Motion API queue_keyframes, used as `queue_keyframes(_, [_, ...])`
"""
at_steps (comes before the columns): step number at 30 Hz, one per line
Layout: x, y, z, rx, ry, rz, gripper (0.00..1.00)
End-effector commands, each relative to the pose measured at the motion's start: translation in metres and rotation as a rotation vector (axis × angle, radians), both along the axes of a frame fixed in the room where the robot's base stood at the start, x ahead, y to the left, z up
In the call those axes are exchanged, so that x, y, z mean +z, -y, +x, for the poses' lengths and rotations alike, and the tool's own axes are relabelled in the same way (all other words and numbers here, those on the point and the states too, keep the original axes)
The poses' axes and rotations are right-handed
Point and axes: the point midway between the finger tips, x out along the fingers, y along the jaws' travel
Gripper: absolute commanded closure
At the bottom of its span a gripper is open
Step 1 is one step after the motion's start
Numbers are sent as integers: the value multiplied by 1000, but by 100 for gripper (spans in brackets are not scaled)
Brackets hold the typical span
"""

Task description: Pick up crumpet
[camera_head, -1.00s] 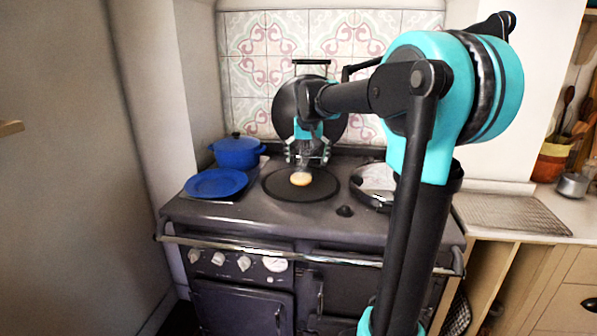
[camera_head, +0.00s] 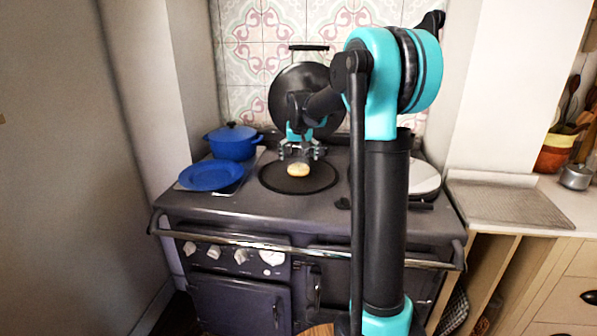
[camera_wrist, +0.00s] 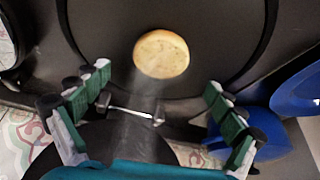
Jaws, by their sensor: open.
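The crumpet (camera_head: 298,170) is a small round golden disc lying on the dark round hotplate (camera_head: 275,184) of the stove. In the wrist view the crumpet (camera_wrist: 161,54) lies ahead of my gripper (camera_wrist: 158,92), roughly centred between the lines of its two fingers but beyond their tips. My gripper (camera_head: 300,152) is open and empty. In the head view it hangs just behind and above the crumpet, and I see no contact.
A blue plate (camera_head: 211,176) and a blue lidded pot (camera_head: 233,142) stand left of the hotplate. The raised hotplate lid (camera_head: 283,98) stands behind my gripper. A metal rail (camera_head: 225,238) runs along the stove's front. A second, pale round cover (camera_head: 426,178) is at the right.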

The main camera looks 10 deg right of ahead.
Motion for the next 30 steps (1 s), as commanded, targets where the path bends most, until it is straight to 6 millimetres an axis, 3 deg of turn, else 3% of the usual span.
queue_keyframes(15, [-48, 2, 22, 0, 0, 0, 5])
queue_keyframes(23, [-51, 2, 23, 0, 0, 0, 5])
queue_keyframes(30, [-50, 2, 23, 0, 0, 0, 33])
